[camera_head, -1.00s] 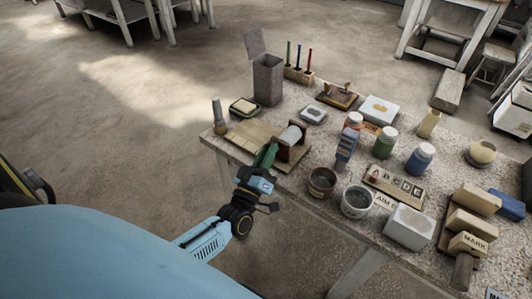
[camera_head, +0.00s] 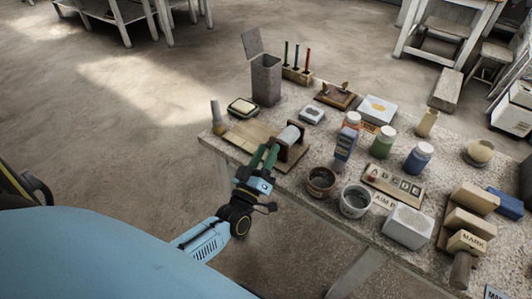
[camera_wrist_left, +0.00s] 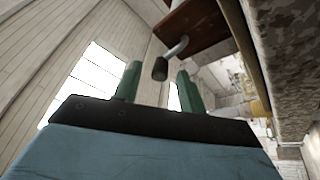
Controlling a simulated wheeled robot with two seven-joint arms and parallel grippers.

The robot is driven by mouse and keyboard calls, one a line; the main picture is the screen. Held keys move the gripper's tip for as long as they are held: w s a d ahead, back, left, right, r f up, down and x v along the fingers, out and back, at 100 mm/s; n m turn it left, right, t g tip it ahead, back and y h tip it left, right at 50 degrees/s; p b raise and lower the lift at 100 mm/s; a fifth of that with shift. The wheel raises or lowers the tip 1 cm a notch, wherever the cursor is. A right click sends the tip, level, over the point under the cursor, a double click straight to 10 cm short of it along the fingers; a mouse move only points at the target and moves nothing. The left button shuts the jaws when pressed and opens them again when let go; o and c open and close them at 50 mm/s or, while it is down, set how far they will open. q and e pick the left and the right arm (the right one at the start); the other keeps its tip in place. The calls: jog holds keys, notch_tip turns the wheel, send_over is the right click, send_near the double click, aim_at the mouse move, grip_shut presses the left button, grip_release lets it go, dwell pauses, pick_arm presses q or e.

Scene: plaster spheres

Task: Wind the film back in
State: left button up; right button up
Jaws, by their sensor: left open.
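A pale roll of film (camera_head: 288,136) sits in a brown wooden stand (camera_head: 297,152) on a wooden board (camera_head: 248,133) at the table's near left corner. In the left wrist view, the stand's brown side (camera_wrist_left: 196,26) carries a bent metal crank (camera_wrist_left: 176,48) with a dark knob (camera_wrist_left: 160,69). My left gripper (camera_head: 266,152) is at the near side of the stand, its green fingers apart. In the wrist view its fingertips (camera_wrist_left: 158,75) stand either side of the knob, with gaps showing. The crank is hidden in the head view. My right gripper is out of view.
Two round tins (camera_head: 321,182) (camera_head: 355,201) stand right of my gripper near the table edge. The floor left of the table is clear.

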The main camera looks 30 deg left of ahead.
pick_arm(q)
jog(key=v, duration=1.3)
jog(key=shift+s+b, duration=0.2)
jog(key=shift+b, duration=0.2)
jog(key=shift+f, duration=0.1)
jog(key=s+d+f+m+g+h, duration=0.1)
jog(key=s+f+m+g, duration=0.15)
jog(key=f, duration=0.55)
jog(key=s+d+f+m+g+h, duration=0.15)
jog(key=f+g, duration=0.25)
jog(key=f, duration=0.4)
jog(key=s+d+f+m+g+h, duration=0.1)
jog(key=s+f+m+g, duration=0.25)
jog(key=f, duration=0.45)
jog(key=s+a+f+m+g, duration=0.1)
jog(key=s+f+g, duration=0.4)
jog(key=s, duration=0.6)
jog(key=s+f+m+g+y, duration=0.1)
jog(key=s+f+m+g, duration=0.1)
jog(key=s+f+g, duration=0.4)
jog(key=s+f, duration=0.4)
jog(key=s, duration=0.2)
jog(key=shift+a, duration=0.4)
jog(key=shift+m+y, duration=0.25)
jog(key=shift+c, duration=0.4)
